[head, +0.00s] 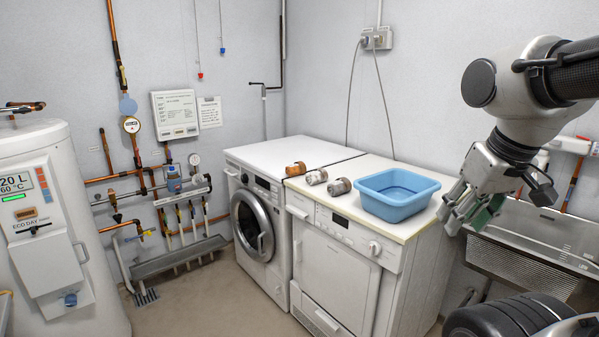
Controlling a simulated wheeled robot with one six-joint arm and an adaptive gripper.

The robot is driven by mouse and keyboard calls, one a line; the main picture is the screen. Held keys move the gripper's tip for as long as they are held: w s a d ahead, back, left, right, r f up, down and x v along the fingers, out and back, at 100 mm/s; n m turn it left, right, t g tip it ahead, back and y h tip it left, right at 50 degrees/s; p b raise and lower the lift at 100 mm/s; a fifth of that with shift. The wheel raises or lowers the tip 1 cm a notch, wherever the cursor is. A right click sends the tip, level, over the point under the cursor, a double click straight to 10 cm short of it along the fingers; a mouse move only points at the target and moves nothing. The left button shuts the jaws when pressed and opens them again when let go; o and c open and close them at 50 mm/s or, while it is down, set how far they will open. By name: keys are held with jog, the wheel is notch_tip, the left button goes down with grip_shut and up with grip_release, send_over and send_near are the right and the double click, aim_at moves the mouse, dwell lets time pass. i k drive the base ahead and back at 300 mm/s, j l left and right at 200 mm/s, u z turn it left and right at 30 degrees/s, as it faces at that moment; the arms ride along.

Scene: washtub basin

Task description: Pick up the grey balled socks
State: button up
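Three small rolled bundles, which look like balled socks, lie in a row on the light worktop over the right-hand white machine. The nearest bundle is grey (339,187), just left of the blue basin. A paler grey-white bundle (316,177) lies behind it, and an orange-brown bundle (295,169) is farthest back. My gripper (468,212) hangs at the right, beyond the worktop's right edge and apart from the bundles. Its fingers point down and left and look spread, with a green patch among them. I see nothing held in it.
A blue basin (398,208) stands on the worktop between the bundles and my gripper. A front-loading washing machine (256,222) stands left of the other machine (333,272). A metal sink (535,235) is at the right. A white boiler (70,240) stands far left.

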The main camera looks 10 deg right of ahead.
aim_at(337, 187)
jog(key=i+l+z, duration=0.2)
jog(key=i, duration=1)
jog(key=k+j, duration=0.05)
jog(key=j, duration=0.05)
